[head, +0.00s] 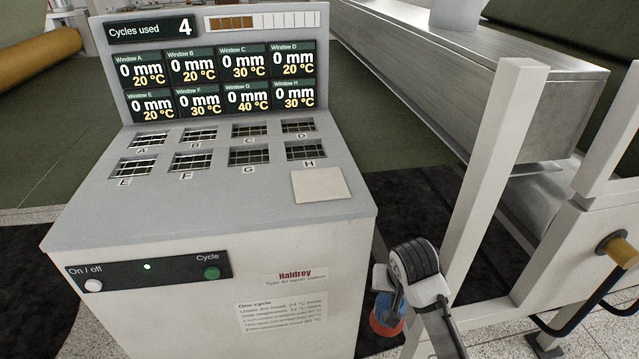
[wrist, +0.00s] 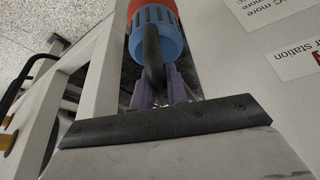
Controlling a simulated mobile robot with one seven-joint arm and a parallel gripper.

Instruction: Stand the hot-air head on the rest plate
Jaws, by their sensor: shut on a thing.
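The hot-air head (head: 385,318), a blue body with an orange-red end, hangs low beside the right side of the repair station (head: 235,232). In the wrist view its blue body (wrist: 174,40) shows at the top, with a dark handle across it. My gripper (head: 394,296) is shut on it; the wrist view shows the fingers (wrist: 160,92) around the dark handle. My arm partly hides the head in the head view. A pale square plate (head: 318,185), probably the rest plate, lies bare on the station top, below window H. The gripper is lower and to the right of it.
Windows A to H, with grids, lie left of and behind the plate. A display panel (head: 220,65) stands at the back. A white frame post (head: 490,185) and metal beam (head: 500,85) stand close on the right. The station's front has buttons.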

